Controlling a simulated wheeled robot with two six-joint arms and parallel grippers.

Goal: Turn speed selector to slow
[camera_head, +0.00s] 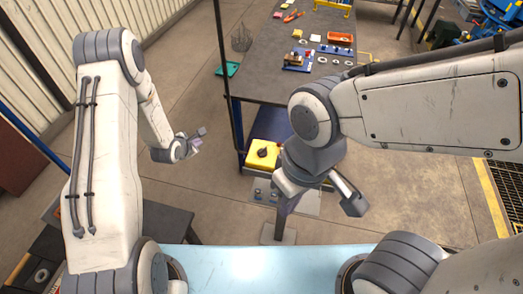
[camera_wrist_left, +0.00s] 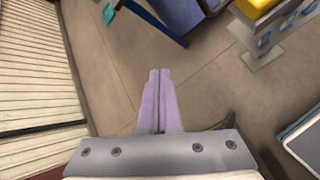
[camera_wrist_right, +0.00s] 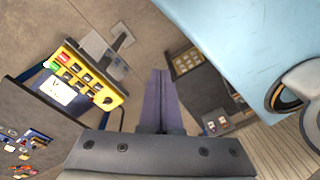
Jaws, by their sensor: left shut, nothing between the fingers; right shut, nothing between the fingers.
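I cannot tell which knob is the speed selector, and no label is readable. My left gripper (camera_head: 197,146) is shut and empty, left of the yellow box.
The right wrist view shows a yellow button panel (camera_wrist_right: 85,75). A light-blue surface (camera_head: 255,268) lies close in front of me. Open floor (camera_head: 195,90) lies left of the bench.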

